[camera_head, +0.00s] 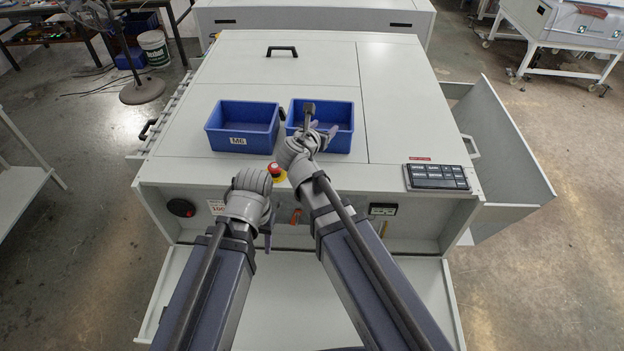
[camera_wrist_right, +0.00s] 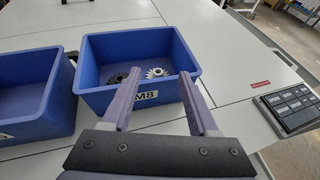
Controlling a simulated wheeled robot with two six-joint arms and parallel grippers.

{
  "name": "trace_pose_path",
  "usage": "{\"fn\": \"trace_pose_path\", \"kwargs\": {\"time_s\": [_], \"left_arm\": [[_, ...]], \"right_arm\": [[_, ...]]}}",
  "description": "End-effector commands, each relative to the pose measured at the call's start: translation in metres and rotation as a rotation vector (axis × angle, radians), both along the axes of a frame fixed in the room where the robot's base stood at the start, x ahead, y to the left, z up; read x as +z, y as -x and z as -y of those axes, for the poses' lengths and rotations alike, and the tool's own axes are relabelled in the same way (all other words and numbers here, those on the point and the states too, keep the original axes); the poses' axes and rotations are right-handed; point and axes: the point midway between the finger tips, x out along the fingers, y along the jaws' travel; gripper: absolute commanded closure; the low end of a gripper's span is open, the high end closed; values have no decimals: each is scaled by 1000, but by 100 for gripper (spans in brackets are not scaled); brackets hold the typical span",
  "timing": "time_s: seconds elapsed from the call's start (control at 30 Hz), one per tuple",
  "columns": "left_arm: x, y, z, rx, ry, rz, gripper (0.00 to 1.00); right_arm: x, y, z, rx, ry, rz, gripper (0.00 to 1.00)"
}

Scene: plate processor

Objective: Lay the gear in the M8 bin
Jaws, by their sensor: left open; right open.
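The M8 bin (camera_head: 343,142) is the right one of two blue bins on the machine top. Its M8 label shows in the right wrist view, on the bin's front wall (camera_wrist_right: 105,104). Inside it lie a pale toothed gear (camera_wrist_right: 157,73) and a dark gear-like part (camera_wrist_right: 134,75), side by side on the floor. My right gripper (camera_head: 312,127) is open, over the front of the M8 bin. Its two purple fingers (camera_wrist_right: 165,108) are apart with nothing between them. My left gripper (camera_head: 268,227) is open, low at the machine's front edge; its fingers are partly hidden.
The M6 bin (camera_head: 217,132) stands just left of the M8 bin. A red emergency button (camera_head: 276,170) sits at the front edge between my arms. A black keypad (camera_head: 436,177) lies at the right front. The machine top (camera_head: 385,100) right of the bins is clear.

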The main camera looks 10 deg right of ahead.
Motion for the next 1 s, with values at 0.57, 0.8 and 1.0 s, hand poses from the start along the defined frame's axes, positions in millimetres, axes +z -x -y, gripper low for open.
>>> {"fn": "trace_pose_path", "kwargs": {"time_s": [0.57, 0.8, 1.0], "left_arm": [[0, 0, 0, 0, 0, 0, 48], [0, 0, 0, 0, 0, 0, 48], [0, 0, 0, 0, 0, 0, 48]], "right_arm": [[-116, 166, -46, -1218, -1203, 122, 40], [-133, 233, -80, -1757, -1333, 179, 40], [-134, 252, -91, -1921, -1333, 207, 40]]}}
